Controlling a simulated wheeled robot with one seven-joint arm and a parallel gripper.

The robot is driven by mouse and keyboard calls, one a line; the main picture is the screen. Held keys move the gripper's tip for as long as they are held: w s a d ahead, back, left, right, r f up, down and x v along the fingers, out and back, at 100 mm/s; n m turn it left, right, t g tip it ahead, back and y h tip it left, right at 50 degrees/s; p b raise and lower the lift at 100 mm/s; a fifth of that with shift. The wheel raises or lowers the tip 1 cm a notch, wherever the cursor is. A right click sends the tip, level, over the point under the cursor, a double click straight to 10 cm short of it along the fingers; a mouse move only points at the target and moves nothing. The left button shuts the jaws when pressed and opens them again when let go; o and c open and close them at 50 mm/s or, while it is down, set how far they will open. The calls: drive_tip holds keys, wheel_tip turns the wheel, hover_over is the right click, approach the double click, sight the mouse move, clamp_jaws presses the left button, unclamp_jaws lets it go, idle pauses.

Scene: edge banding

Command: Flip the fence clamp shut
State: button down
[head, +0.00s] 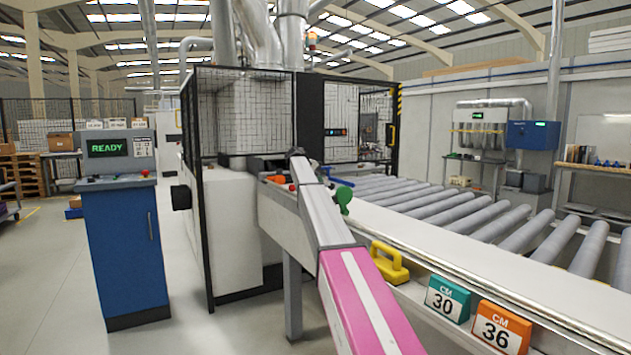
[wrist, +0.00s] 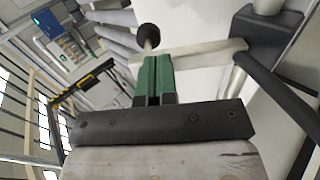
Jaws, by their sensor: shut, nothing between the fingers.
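My gripper (wrist: 154,62) has its two green fingers together in the wrist view, with nothing between them. A black ball knob (wrist: 149,36) shows just beyond the fingertips, at the end of a pale bar (wrist: 205,51). It appears to be the fence clamp's handle, but the clamp body is not clear. I cannot tell whether the fingers touch the knob. The bar runs right towards a dark block (wrist: 268,24). In the head view my arm reaches forward to the machine's infeed and hides much of that area.
A white machine table (head: 470,258) runs along the right, with grey rollers (head: 500,227) behind it. A blue console (head: 124,245) reads READY at left.

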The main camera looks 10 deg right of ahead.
drive_tip(key=d+y, duration=0.1)
drive_tip(key=w+d+f+g+y, duration=0.1)
drive_tip(key=y, duration=0.1)
drive_tip(key=shift+d, duration=0.1)
drive_tip(key=shift+d+f+y, duration=0.3)
drive_tip(key=shift+f+y, duration=0.1)
drive_tip(key=shift+y, duration=0.2)
drive_tip(key=f, duration=0.1)
drive_tip(key=d+f+y, duration=0.1)
drive_tip(key=d+f, duration=0.1)
drive_tip(key=shift+w+g, duration=0.25)
drive_tip(key=shift+g, duration=0.15)
drive_tip(key=shift+d+f, duration=0.1)
drive_tip(key=shift+f, duration=0.15)
wheel_tip(320, 180, up, 15)
drive_tip(key=shift+f, duration=0.2)
idle(0.4)
